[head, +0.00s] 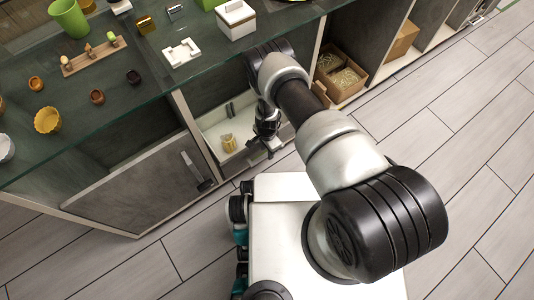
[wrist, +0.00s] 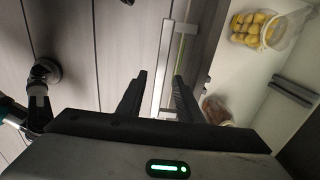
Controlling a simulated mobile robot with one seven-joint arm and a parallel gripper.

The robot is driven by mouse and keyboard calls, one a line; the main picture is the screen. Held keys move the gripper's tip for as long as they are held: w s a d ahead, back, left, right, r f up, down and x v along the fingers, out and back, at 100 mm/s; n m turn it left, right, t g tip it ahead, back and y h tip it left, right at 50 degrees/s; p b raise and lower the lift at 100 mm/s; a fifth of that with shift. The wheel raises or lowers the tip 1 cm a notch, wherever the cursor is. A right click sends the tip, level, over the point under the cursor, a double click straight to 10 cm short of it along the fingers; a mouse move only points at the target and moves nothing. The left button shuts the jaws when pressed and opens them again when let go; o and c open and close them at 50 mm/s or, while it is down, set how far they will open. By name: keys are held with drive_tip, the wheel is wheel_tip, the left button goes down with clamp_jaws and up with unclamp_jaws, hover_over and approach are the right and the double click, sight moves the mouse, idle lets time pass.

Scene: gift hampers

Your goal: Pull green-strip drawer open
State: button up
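The green-strip drawer shows in the wrist view as a long grey front (wrist: 206,45) with a thin green strip (wrist: 181,45) and a pale metal bar beside it. Its white inside is visible from above, so it stands at least partly open; how far, I cannot tell. In the head view my gripper (head: 265,148) hangs low at the white compartment.
A glass-topped counter (head: 130,85) carries cups, pots and small boxes. A grey cabinet door (head: 140,185) with a dark handle is at left. Cardboard boxes (head: 343,77) sit in the bay at right. The tiled floor (head: 465,120) is clear at right.

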drive_tip(key=shift+f, duration=0.95)
drive_tip(key=shift+c, duration=0.2)
clamp_jaws()
